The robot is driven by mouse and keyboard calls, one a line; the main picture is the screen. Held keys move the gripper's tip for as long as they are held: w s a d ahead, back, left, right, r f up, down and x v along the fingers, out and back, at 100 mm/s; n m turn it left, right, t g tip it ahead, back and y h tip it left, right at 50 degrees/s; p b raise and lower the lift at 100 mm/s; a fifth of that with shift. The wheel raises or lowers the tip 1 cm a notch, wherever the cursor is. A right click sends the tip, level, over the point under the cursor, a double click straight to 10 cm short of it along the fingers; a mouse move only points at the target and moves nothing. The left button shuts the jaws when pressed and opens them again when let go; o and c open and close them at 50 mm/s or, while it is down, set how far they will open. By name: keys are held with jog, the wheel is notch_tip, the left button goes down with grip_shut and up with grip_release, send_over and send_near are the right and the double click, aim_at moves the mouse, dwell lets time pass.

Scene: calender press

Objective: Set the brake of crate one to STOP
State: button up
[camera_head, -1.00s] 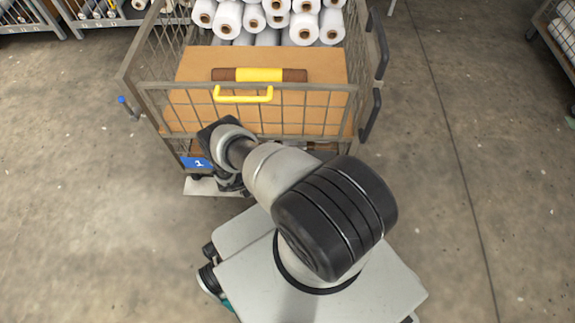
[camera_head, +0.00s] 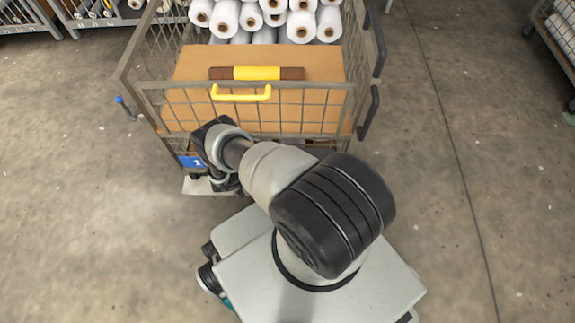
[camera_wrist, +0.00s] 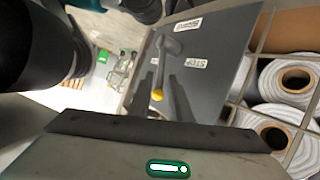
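Crate one, a wire-sided cart (camera_head: 140,84) with a blue "1" label (camera_head: 190,161) at its lower left corner, stands in front of me in the head view. My arm reaches down to that corner and hides the brake there. In the wrist view, a grey panel (camera_wrist: 220,75) carries a lever with a yellow tip (camera_wrist: 157,95). An upside-down STOP label (camera_wrist: 193,62) and a second label (camera_wrist: 188,25), too small to read surely, sit right of the lever.
Another cart (camera_head: 553,40) stands far right. The floor is clear on both sides.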

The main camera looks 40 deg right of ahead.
jog(key=v, duration=1.6)
